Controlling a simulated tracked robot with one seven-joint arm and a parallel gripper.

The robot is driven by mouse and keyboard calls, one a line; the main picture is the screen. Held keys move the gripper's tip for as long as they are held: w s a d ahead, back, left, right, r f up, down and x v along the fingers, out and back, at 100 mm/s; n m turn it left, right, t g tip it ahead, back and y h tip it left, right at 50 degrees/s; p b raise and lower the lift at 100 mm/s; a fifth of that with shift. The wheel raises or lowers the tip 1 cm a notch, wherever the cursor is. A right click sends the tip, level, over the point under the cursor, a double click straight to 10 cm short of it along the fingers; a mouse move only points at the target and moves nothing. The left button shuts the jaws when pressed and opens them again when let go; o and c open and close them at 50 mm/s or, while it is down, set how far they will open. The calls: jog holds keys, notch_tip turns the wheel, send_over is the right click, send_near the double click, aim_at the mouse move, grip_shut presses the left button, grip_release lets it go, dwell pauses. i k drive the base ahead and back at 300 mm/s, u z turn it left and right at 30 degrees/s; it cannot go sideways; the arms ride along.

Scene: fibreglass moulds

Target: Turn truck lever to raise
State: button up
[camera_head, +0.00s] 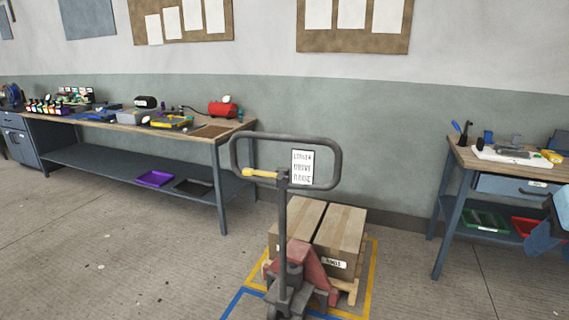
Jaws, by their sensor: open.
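A pallet truck stands in the middle of the camera_head view, with a grey loop handle (337,160) on an upright shaft. A small yellow lever (260,173) sits inside the loop, pointing left and nearly level. A white label (302,167) beside it carries three lines that seem to read lower, drive, raise. The red truck body (308,264) is in front of a wooden pallet bearing cardboard boxes (340,240). I cannot make out my gripper in this view.
A long workbench (130,127) with tools stands at the left wall. Another bench (465,157) stands at the right. A blue part (545,235), cut off by the right edge, is unclear. The floor at left is clear.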

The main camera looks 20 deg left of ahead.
aim_at(247, 172)
jog(key=u, duration=0.35)
jog(key=i, duration=1.2)
jog(key=u, duration=0.8)
jog(key=k, duration=0.9)
jog(key=u, duration=0.2)
jog(key=i, duration=0.9)
jog(key=z, duration=0.1)
